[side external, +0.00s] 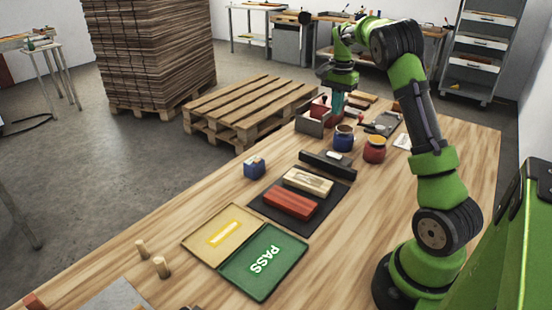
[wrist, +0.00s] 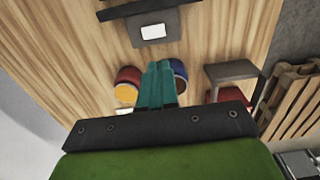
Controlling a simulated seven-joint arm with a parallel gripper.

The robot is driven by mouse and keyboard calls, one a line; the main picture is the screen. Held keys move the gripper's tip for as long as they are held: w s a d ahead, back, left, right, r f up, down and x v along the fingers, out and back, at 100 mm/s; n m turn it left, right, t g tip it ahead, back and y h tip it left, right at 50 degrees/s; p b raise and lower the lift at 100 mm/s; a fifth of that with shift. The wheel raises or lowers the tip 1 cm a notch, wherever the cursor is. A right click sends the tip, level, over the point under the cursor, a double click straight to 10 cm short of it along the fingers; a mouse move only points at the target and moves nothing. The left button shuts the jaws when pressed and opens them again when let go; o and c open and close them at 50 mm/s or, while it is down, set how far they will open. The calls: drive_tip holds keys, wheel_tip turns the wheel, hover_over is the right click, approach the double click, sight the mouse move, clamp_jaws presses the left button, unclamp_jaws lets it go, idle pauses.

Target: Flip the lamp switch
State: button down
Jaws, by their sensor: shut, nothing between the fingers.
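A dark block with a pale rectangular face, which looks like the lamp switch (wrist: 153,32), lies ahead of my fingertips in the wrist view. In the side view, a small pale piece (side external: 334,156) shows by the black bar (side external: 326,166); I cannot tell which way the switch is set. My gripper (side external: 337,112) has teal fingers, pressed together and empty. It is over the far part of the table, behind the jars and apart from the switch. The fingers also show in the wrist view (wrist: 160,66).
A blue jar (side external: 343,139) and a red jar (side external: 374,150) stand between my gripper and the bar. A grey box (side external: 312,122) with red contents is beside my gripper. Red and pale blocks lie on a black mat (side external: 268,210). A tan panel with a glowing yellow bar (side external: 210,241) adjoins a green PASS panel (side external: 277,279).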

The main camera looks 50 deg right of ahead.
sight(332, 153)
wheel_tip(332, 153, down, 14)
drive_tip(key=shift+f, duration=0.1)
idle(0.7)
drive_tip(key=shift+w+f, duration=0.1)
drive_tip(key=shift+f, duration=0.05)
drive_tip(key=shift+s, duration=0.2)
drive_tip(key=shift+s+r, duration=0.25)
drive_tip(key=shift+s, duration=0.35)
drive_tip(key=shift+r, duration=0.15)
wheel_tip(332, 153, up, 14)
idle(0.5)
